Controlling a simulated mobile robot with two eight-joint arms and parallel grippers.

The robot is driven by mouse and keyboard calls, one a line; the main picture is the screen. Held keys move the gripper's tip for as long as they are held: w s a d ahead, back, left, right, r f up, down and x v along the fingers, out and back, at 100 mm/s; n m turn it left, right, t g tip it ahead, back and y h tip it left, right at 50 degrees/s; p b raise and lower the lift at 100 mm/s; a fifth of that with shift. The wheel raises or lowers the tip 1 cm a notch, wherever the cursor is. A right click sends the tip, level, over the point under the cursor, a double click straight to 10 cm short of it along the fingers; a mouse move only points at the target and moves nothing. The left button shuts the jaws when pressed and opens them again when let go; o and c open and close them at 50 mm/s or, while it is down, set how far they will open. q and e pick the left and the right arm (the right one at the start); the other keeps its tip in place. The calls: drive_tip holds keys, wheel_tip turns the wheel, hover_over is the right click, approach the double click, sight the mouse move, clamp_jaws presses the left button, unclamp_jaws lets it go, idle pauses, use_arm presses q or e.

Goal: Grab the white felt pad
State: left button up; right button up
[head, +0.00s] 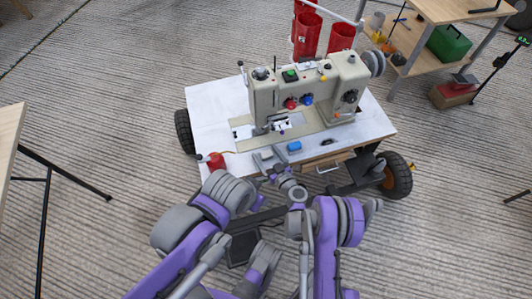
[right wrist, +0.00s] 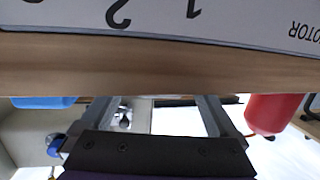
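I cannot clearly make out the white felt pad. My right gripper (head: 268,158) is at the front edge of the table, between a red oil can and a blue block. In the right wrist view its two dark fingers (right wrist: 157,104) stand wide apart, with their tips hidden behind the wooden table edge. Nothing is visibly pinched between them. My left gripper does not show.
The beige sewing machine (head: 305,90) stands on the wheeled table (head: 215,100). The red oil can (head: 216,161) is left of my right gripper and the blue block (head: 294,146) is right of it. A panel marked MOTOR (right wrist: 225,22) is close to the wrist camera.

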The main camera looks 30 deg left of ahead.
drive_tip(key=c, duration=1.4)
drive_tip(key=shift+o, duration=0.2)
